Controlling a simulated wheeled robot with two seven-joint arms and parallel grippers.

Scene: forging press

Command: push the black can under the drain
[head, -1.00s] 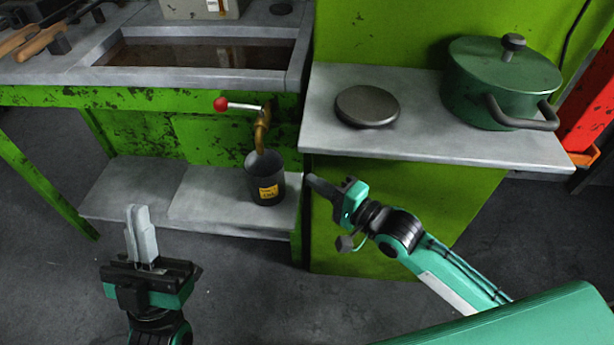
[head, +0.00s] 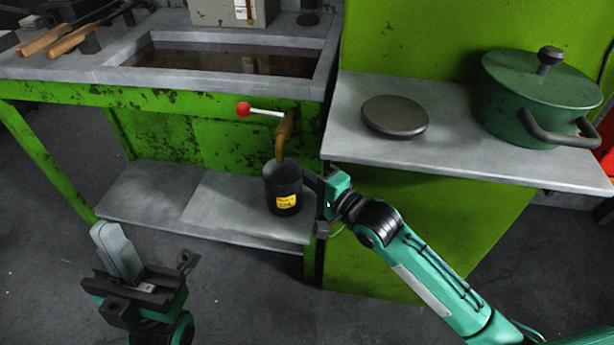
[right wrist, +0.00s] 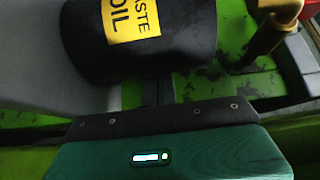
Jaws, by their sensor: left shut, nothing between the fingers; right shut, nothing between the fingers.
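The black can (head: 284,200), with a yellow label, stands upright on the low grey shelf. The brass drain (head: 284,140) hangs down from under the sink, its lower end at the can's mouth in the head view. My right gripper (head: 311,184) is shut, its tip at the can's right side; I cannot tell whether they touch. In the right wrist view the can (right wrist: 150,55) lies just beyond the dark fingers (right wrist: 158,93), and the drain (right wrist: 268,35) is to its right. My left gripper (head: 115,248) is shut and empty, low at the left, away from the can.
The shelf (head: 150,195) is clear to the left of the can. A red-knobbed lever (head: 243,109) sticks out beside the drain. At the right, a counter (head: 450,145) over a green cabinet bears a round plate (head: 395,116) and a green pot (head: 540,98).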

